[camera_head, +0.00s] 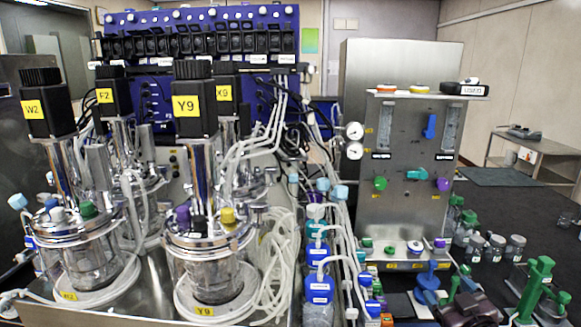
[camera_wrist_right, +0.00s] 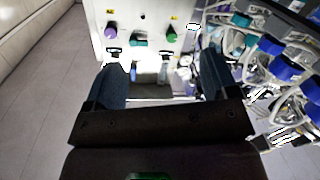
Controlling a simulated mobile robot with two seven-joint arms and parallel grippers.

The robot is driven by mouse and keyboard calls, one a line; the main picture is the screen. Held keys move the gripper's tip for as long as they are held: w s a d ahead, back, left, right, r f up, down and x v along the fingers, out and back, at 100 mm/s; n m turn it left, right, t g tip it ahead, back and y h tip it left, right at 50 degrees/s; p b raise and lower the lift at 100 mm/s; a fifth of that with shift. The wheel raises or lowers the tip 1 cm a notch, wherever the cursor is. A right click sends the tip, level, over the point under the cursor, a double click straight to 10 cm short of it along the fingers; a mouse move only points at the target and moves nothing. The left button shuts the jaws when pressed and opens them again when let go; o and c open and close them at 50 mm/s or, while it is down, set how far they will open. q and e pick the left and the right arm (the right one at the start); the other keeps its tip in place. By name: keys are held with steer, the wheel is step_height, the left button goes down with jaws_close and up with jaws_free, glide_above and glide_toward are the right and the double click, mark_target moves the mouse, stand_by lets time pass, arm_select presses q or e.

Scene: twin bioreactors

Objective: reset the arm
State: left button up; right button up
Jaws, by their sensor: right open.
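My right gripper (camera_wrist_right: 163,76) shows in the right wrist view. Its two dark fingers stand wide apart, and I see nothing held between them. Beyond the fingertips is the grey control panel (camera_wrist_right: 130,20) with a purple knob (camera_wrist_right: 103,44), a teal knob (camera_wrist_right: 139,40) and a green knob (camera_wrist_right: 171,34). I cannot tell how far the fingertips are from the panel. In the head view I cannot clearly make out the right gripper. My left gripper is in neither view.
The panel tower (camera_head: 405,130) stands right of centre. Glass reactors (camera_head: 210,265) with tubing stand at left. Blue-capped bottles (camera_head: 319,285) line the middle. Green clamps (camera_head: 535,285) and small jars (camera_head: 494,248) crowd the lower right. A side table (camera_head: 535,145) stands behind, with open floor around it.

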steer(key=s+a+f+m+g, duration=0.1)
steer(key=s+a+f+g, duration=0.2)
steer(key=s+f, duration=0.8)
steer(key=s+a+f+m+g+h, duration=0.1)
steer(key=s+a+f+m+g, duration=0.1)
steer(key=s+f, duration=0.9)
steer(key=s+a, duration=0.1)
steer(key=s, duration=0.1)
steer(key=shift+s+f+g, duration=0.25)
steer(key=shift+s+g, duration=0.05)
steer(key=shift+g, duration=0.1)
